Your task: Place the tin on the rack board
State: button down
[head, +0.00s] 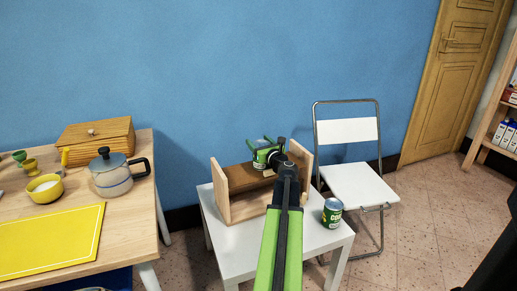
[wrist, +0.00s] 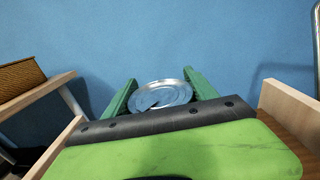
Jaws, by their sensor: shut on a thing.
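My gripper (head: 266,146) is shut on a green tin (head: 261,159), one green finger on each side of it. In the wrist view the tin's round silver lid (wrist: 161,96) shows between my fingers (wrist: 160,82). The tin is upright, or nearly so, over the brown rack board (head: 241,178), between the rack's two pale side panels (head: 221,190). I cannot tell whether the tin's base touches the board, as my arm and gripper hide part of it. The right side panel also shows in the wrist view (wrist: 291,103).
A second green tin (head: 332,213) stands on the white table (head: 238,239), right of the rack. A white folding chair (head: 357,185) is behind it. On the left, a wooden table (head: 136,205) holds a coffee pot (head: 114,181), a wooden box (head: 88,139) and a yellow mat (head: 50,243).

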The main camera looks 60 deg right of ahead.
jog(key=shift+c, duration=1.3)
grip_release()
jog(key=shift+r, duration=0.15)
jog(key=shift+s+a, duration=0.15)
jog(key=shift+s, duration=0.1)
jog(key=v, duration=1.1)
jog(key=shift+s, duration=0.2)
jog(key=shift+a, duration=0.1)
